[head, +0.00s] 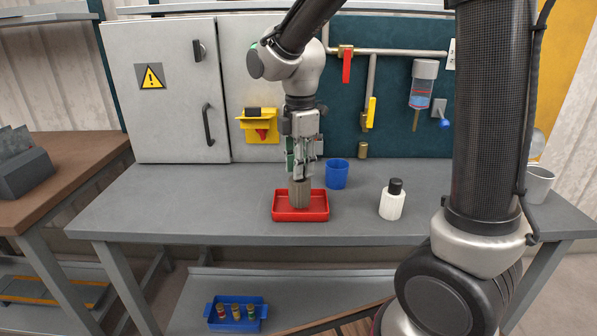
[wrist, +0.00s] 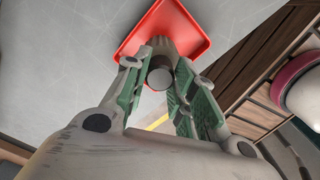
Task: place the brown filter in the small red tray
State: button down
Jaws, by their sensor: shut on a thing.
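The brown filter (head: 300,193) is a ribbed, upright brownish piece, and its top end shows in the wrist view (wrist: 160,75). My gripper (head: 303,175) is shut on its upper part, with green-padded fingers on both sides in the wrist view (wrist: 158,85). The small red tray (head: 301,216) lies on the grey bench, directly below the filter; its rim also shows in the wrist view (wrist: 190,28). The filter's lower end is in or just over the tray. I cannot tell whether it touches the tray floor.
A blue cup (head: 337,174) stands right behind the tray. A white bottle with a black cap (head: 392,203) stands further right. A blue bin (head: 236,314) with small parts sits on the lower shelf. The grey bench (head: 180,205) is clear left of the tray.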

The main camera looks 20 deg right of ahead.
jog(key=shift+f, duration=0.9)
jog(key=shift+d+f, duration=0.1)
jog(key=shift+f, duration=0.05)
jog(key=c, duration=1.2)
grip_release()
jog(key=shift+o, duration=0.2)
